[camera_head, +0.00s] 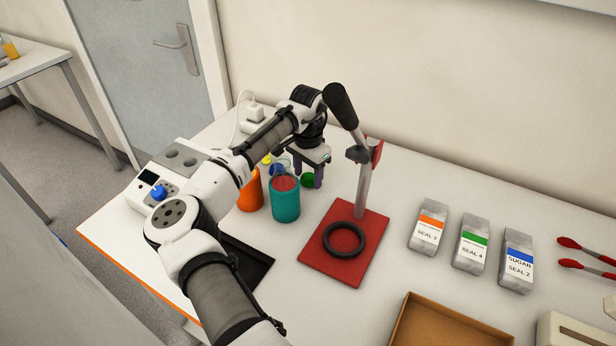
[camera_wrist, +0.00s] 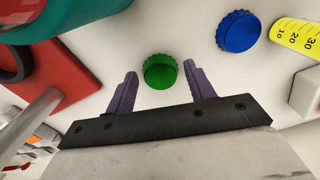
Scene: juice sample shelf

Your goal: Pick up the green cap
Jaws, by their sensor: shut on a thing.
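The green cap (camera_head: 307,180) is a small ribbed round piece at the white table, behind the teal cup (camera_head: 285,203). In the wrist view the green cap (camera_wrist: 160,71) lies between the two purple fingers. My gripper (camera_head: 308,172) points down over it and is shut on it, one finger on each side. The exact contact is hard to make out in the wrist view, where my gripper (camera_wrist: 160,75) shows pale gaps beside the cap. I cannot tell whether the cap is clear of the table.
A blue ribbed cap (camera_wrist: 238,32) and a yellow marked piece (camera_wrist: 298,37) lie close by. The orange cup (camera_head: 250,192) stands left of the teal cup. A red press stand (camera_head: 318,262) with an upright lever is to the right. Seal packets (camera_head: 471,246) stand farther right.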

